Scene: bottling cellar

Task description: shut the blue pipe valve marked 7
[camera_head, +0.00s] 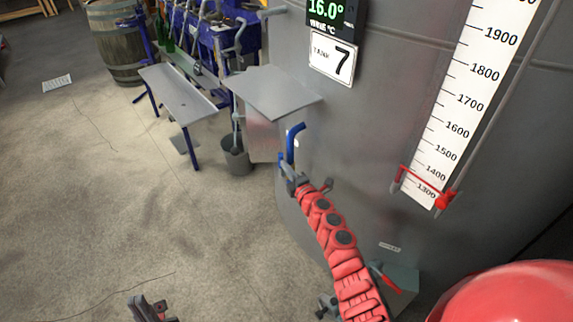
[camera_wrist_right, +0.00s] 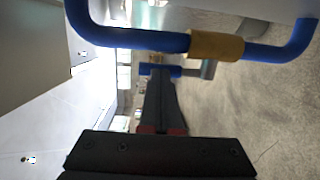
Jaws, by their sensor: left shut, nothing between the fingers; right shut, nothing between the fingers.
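The tank sign marked 7 (camera_head: 332,58) is on the grey tank. Below it a bent blue pipe (camera_head: 291,143) stands out from the tank. In the right wrist view the blue pipe (camera_wrist_right: 120,38) crosses the top and carries a brass-coloured collar (camera_wrist_right: 216,45). A short blue piece (camera_wrist_right: 150,69) shows at my fingertips; I cannot tell whether they touch it. My right gripper (camera_head: 297,182) is shut and empty, just below the blue pipe; its fingers also show in the wrist view (camera_wrist_right: 160,85). My left gripper (camera_head: 150,308) is shut and empty, low over the floor.
A grey bucket (camera_head: 236,160) stands on the floor beside the tank, under a grey shelf (camera_head: 277,92). A metal bench (camera_head: 178,94) and a barrel (camera_head: 116,42) are further back. A red-handled fitting (camera_head: 388,279) sits low on the tank.

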